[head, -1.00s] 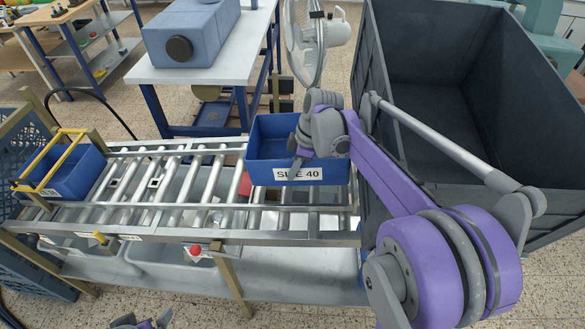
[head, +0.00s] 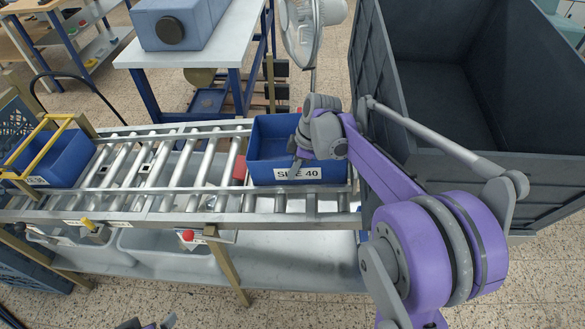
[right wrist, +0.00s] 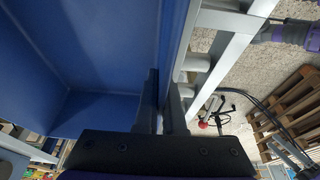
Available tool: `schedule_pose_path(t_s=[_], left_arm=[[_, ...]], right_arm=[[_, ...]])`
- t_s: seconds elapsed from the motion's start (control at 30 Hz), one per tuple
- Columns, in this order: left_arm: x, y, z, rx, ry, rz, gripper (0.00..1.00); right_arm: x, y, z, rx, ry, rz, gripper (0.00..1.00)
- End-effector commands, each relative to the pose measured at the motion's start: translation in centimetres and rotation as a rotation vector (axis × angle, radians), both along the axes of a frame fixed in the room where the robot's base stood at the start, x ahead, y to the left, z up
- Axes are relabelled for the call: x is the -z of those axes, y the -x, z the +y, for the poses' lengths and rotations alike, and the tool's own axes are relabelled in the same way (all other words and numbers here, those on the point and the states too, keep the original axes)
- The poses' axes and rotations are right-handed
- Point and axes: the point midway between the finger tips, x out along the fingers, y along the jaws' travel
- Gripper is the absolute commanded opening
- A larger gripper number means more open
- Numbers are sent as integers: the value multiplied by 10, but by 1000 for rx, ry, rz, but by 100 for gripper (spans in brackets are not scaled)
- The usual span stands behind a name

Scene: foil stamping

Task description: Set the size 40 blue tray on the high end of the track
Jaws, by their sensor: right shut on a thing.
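The size 40 blue tray (head: 257,152) is at the right end of the roller track (head: 205,178), with its "SIZE 40" label on the near wall. My right gripper (head: 297,160) is shut on the tray's near wall. In the right wrist view, the fingers (right wrist: 160,115) pinch the wall of the blue tray (right wrist: 105,60), one on each side. The tray looks level and at or just above the rollers; I cannot tell if it touches. Part of my left gripper (head: 150,323) shows at the bottom edge, mostly cut off.
Another blue tray (head: 66,160) under a yellow frame (head: 38,150) is at the track's left end. A red block (head: 240,168) lies beside the held tray. A large dark bin (head: 385,120) stands close on the right. Grey tubs (head: 150,243) sit below the track.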

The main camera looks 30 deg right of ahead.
Motion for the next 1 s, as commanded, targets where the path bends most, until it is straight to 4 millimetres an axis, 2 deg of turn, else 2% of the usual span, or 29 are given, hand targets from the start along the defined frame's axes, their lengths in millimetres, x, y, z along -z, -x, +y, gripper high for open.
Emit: schedule_pose_path(t_s=[0.1, 0.13, 0.3, 0.67, 1.0], left_arm=[[-1, 0, 0, 0, 0, 0, 100], [-1, 0, 0, 0, 0, 0, 100], [-1, 0, 0, 0, 0, 0, 100], [-3, -1, 0, 0, 0, -2, 100], [-32, -11, 0, 0, 0, -20, 100]], right_arm=[[-1, 0, 0, 0, 0, -1, 0], [-1, 0, 0, 0, 0, -1, 10], [-1, 0, 0, 0, 0, -1, 40], [-3, 0, 0, 0, 0, 0, 41], [-42, -1, 0, 1, 0, -3, 41]])
